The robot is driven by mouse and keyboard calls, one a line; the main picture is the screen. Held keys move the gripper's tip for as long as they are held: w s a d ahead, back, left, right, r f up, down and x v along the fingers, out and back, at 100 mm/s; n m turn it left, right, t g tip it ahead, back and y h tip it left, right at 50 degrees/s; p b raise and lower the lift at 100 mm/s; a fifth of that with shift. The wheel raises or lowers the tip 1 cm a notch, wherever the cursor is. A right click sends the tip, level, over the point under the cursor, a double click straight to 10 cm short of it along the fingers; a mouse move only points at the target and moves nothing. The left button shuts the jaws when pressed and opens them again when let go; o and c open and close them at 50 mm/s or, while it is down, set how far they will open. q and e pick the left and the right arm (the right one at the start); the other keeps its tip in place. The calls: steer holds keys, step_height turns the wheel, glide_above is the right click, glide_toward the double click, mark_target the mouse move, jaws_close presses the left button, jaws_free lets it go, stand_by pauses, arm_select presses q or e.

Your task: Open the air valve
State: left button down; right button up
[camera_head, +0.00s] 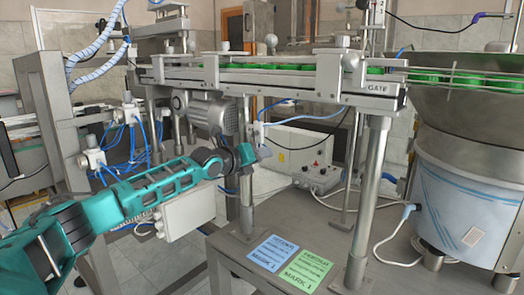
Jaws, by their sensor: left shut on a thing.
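My left arm comes in from the left. Its gripper (262,152) is under the conveyor, just left of centre, beside a metal leg. The gripper is shut on a small part there, which looks like the air valve (259,132). A blue hose runs from it up and to the right. The fingers and wrist hide much of the valve, so I cannot tell its handle's position. My right gripper is not in view.
The conveyor (270,80) carries green caps above the gripper. A grey motor (210,112) hangs to its left. A metal post (372,190) stands to the right, beside the large feeder bowl (460,180). Blue (272,252) and green cards (305,270) lie on the table below.

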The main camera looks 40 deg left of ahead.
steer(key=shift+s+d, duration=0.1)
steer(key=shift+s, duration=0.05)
arm_select(q)
steer(key=shift+a, duration=0.1)
stand_by(0.3)
steer(key=c, duration=0.8)
jaws_free()
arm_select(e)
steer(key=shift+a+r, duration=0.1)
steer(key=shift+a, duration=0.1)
arm_select(q)
steer(key=shift+s, duration=0.1)
steer(key=shift+s, duration=0.3)
steer(key=b+v, duration=0.3)
steer(key=v, duration=0.9)
steer(key=shift+s+r, duration=0.1)
steer(key=shift+r, duration=0.05)
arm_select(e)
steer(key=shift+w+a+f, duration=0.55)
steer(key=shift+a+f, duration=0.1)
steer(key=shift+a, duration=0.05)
